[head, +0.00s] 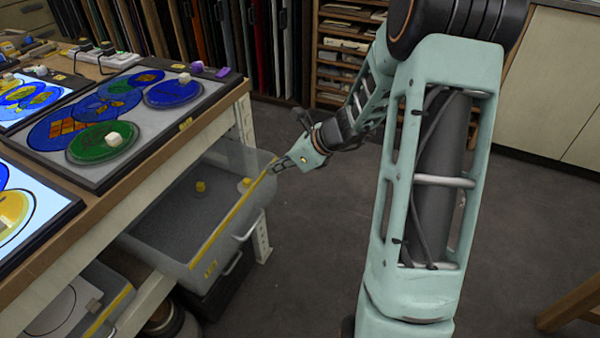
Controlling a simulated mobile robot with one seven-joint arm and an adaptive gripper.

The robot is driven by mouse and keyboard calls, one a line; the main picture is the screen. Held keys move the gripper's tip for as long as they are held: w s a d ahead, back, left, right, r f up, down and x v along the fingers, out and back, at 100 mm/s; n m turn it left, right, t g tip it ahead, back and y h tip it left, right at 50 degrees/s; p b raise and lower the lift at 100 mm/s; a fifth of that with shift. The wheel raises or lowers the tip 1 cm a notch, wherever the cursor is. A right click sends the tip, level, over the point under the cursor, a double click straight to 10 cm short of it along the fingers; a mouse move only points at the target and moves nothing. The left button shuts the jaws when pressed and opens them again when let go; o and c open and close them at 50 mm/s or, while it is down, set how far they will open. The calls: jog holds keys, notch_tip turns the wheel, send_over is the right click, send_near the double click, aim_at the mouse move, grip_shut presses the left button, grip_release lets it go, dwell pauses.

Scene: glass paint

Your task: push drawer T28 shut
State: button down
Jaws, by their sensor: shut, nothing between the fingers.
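A clear-walled drawer (195,262) with a grey floor and a yellow strip along its front edge stands open under the left table. A small yellow tag on its front is too small to read, so I cannot tell for sure that it is T28. My gripper (275,169) is shut and empty at the far end of the drawer's front edge, at about rim height. I cannot tell whether its tips touch the drawer.
Another open drawer (116,303) is at the lower left, and a dark box (222,283) is below the first drawer. Painted glass panels (90,125) lie on the table (150,152). The grey floor (310,250) in front is clear. A shelf rack (345,45) stands behind.

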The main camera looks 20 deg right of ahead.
jog(key=w+a+p, duration=0.3)
jog(key=w+a, duration=0.8)
jog(key=shift+r, duration=0.15)
jog(key=shift+a+r, duration=0.1)
